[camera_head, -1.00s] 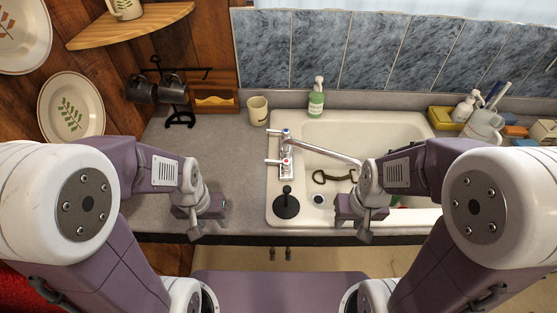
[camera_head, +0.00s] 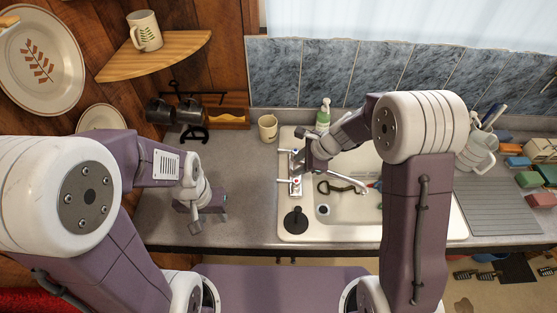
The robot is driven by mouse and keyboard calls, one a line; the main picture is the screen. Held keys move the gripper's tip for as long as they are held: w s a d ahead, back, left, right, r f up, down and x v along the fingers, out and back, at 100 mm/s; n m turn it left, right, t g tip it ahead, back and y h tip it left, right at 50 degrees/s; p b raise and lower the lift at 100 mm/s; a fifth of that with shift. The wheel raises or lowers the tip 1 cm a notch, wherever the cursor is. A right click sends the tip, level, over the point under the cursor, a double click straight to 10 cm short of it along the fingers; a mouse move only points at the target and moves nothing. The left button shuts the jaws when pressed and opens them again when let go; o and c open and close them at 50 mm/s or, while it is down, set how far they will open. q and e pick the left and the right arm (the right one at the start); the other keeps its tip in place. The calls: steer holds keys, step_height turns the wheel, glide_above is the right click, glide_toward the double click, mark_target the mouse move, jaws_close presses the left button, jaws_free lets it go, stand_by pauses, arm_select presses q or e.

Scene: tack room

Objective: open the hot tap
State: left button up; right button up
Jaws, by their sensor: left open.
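The mixer tap (camera_head: 296,185) stands on the left rim of the white sink (camera_head: 340,232). Its near handle (camera_head: 294,180) has a red mark and its far handle (camera_head: 294,151) a blue one. The spout reaches right over the basin. My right gripper (camera_head: 304,160) is over the tap by the far handle, partly covering the tap body and the base of the spout. I cannot tell whether it touches the tap or how its jaws stand. My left gripper (camera_head: 205,207) is open and empty above the counter, left of the sink.
The grey counter (camera_head: 240,170) left of the tap is mostly clear.

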mark_target(285, 181)
steer(key=shift+g, duration=0.5)
steer(key=x, duration=0.3)
steer(key=s+p+x, duration=0.1)
steer(key=x, duration=0.1)
steer(key=a+x, duration=0.1)
steer(key=x, duration=0.2)
steer(key=shift+s+a+f+p, duration=0.15)
steer(key=shift+s+f+p, duration=0.15)
steer(key=shift+p, duration=0.1)
steer(key=shift+f, duration=0.15)
steer(key=shift+s, duration=0.1)
arm_select(q)
steer(key=r, duration=0.4)
steer(key=shift+s+d+r, duration=0.15)
steer(key=shift+s+r, duration=0.1)
arm_select(e)
jaws_close()
